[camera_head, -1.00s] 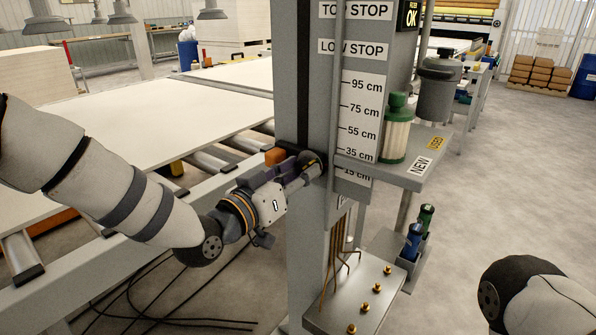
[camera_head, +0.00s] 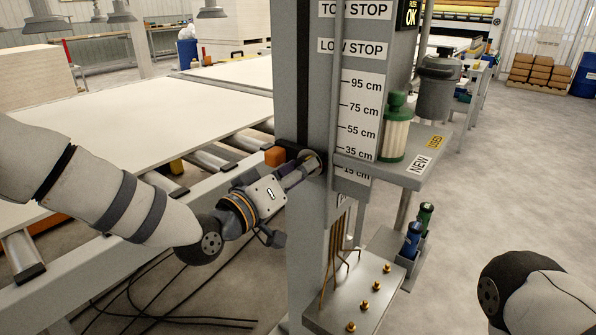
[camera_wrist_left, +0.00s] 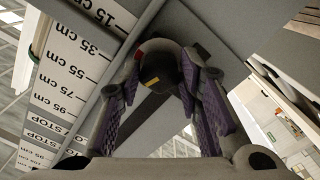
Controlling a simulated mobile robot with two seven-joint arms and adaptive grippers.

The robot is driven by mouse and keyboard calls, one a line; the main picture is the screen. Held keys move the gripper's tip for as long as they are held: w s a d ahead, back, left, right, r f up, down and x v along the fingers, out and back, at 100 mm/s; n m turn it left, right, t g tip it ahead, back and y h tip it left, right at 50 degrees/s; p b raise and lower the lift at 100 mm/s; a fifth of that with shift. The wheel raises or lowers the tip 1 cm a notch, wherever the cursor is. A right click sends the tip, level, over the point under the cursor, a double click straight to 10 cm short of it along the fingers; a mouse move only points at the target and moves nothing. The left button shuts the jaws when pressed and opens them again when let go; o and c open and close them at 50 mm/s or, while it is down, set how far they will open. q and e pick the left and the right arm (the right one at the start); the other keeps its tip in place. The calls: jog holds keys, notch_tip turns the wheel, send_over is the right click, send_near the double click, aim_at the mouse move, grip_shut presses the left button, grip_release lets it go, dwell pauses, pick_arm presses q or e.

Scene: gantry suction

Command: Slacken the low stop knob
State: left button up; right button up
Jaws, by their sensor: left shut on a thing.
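The low stop knob (camera_head: 317,160) is a dark round knob on the grey column, beside the 35 cm mark of the height scale. My left gripper (camera_head: 306,167) reaches it from the left and is shut on it. In the left wrist view, the dark knob (camera_wrist_left: 158,62), with a yellow and a red mark, sits between the purple-padded fingers of the gripper (camera_wrist_left: 160,78). The fingers hide part of the knob. An orange block (camera_head: 275,156) sits just left of the knob. My right gripper is out of view.
The LOW STOP label (camera_head: 353,48) and scale (camera_head: 360,118) are on the column. A shelf (camera_head: 425,158) at right bears a green-capped filter (camera_head: 397,130). Below are a metal plate with brass fittings (camera_head: 364,303) and blue and green bottles. A roller table (camera_head: 120,200) is at left.

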pick_arm(q)
jog(key=o, duration=1.2)
jog(key=v, duration=1.2)
